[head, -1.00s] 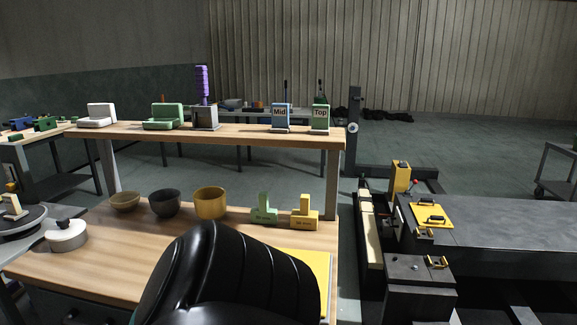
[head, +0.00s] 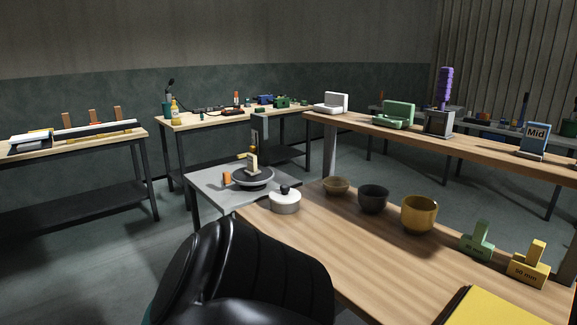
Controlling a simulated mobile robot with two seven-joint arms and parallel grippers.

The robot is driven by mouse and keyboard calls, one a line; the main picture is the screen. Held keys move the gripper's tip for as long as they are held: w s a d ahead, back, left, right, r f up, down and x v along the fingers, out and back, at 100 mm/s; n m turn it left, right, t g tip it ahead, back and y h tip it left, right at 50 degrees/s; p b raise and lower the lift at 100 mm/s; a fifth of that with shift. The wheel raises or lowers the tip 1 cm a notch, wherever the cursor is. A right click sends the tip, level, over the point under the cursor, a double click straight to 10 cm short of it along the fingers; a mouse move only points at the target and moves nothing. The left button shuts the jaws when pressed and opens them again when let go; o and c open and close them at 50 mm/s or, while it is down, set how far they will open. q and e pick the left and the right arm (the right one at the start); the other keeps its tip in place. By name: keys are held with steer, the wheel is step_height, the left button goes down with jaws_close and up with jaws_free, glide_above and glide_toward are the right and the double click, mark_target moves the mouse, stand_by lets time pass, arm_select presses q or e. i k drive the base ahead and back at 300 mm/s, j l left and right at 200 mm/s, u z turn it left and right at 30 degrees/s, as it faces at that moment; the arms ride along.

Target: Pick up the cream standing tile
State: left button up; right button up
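A cream-white L-shaped standing piece (head: 332,103), with a low base and an upright back, sits at the left end of the raised wooden shelf (head: 400,138) in the head view. A smaller cream upright piece (head: 252,163) stands on a dark round turntable (head: 253,178) on the grey side table. A green L-shaped piece (head: 395,115) is to the right of the cream-white one.
On the wooden bench stand a white lidded pot (head: 285,202), a tan bowl (head: 336,186), a dark bowl (head: 373,198), a mustard bowl (head: 418,214), and green (head: 476,243) and yellow (head: 528,268) blocks. The floor (head: 90,260) at left is open.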

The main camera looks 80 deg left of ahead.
mark_target(251, 169)
steer(key=u, duration=2.75)
steer(key=i+j+u, duration=0.15)
steer(key=i, duration=0.25)
steer(key=i+j+u, duration=0.15)
steer(key=i+j, duration=0.15)
steer(key=i+j+u, duration=0.1)
steer(key=i, duration=0.35)
steer(key=j, duration=0.1)
